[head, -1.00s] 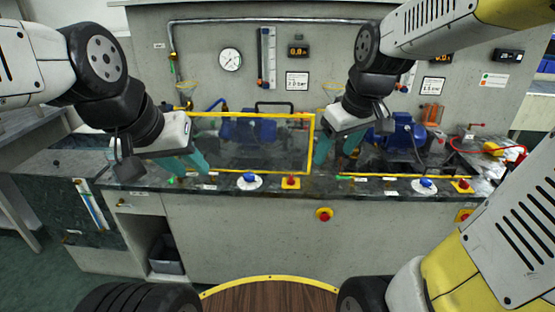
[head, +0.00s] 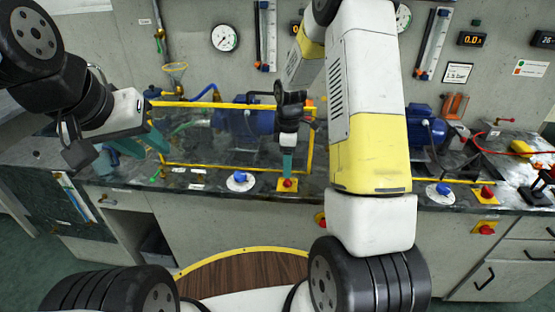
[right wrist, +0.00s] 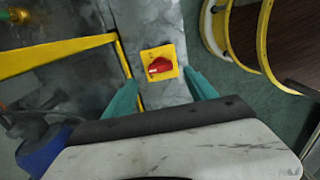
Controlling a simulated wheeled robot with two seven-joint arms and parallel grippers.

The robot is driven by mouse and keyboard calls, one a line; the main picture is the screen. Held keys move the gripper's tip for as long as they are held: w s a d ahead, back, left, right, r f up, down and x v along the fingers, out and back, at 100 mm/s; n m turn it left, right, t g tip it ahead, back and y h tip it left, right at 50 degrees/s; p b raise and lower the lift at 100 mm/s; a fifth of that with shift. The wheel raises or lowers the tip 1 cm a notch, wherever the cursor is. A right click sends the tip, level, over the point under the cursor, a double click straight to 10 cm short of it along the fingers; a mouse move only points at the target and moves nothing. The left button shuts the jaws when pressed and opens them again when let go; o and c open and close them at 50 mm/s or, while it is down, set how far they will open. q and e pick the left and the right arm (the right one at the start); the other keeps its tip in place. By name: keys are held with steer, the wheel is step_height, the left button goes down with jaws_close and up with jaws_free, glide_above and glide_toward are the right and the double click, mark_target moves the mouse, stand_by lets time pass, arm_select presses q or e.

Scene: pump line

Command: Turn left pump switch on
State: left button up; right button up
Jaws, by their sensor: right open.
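The left pump switch is a red rotary knob on a yellow square plate (head: 288,184), set on the bench's front ledge. In the right wrist view the switch (right wrist: 160,66) shows a white mark at the left of its knob. My right gripper (head: 287,172) points down just over the switch. In the right wrist view its open teal fingers (right wrist: 163,88) stand one on each side of the plate, with nothing between them. Whether they touch the switch I cannot tell. My left gripper (head: 143,144) is open and empty over the ledge at the left.
A white dial with a blue knob (head: 240,181) is left of the switch. A yellow frame (head: 195,166) stands around the blue left pump (head: 250,118). Another red switch (head: 487,194) is further right. A red stop button on the cabinet front (head: 320,218) is partly behind my right arm.

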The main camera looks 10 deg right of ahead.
mark_target(287, 181)
step_height(287, 181, down, 6)
steer(key=shift+r, duration=0.15)
steer(key=c, duration=1.4)
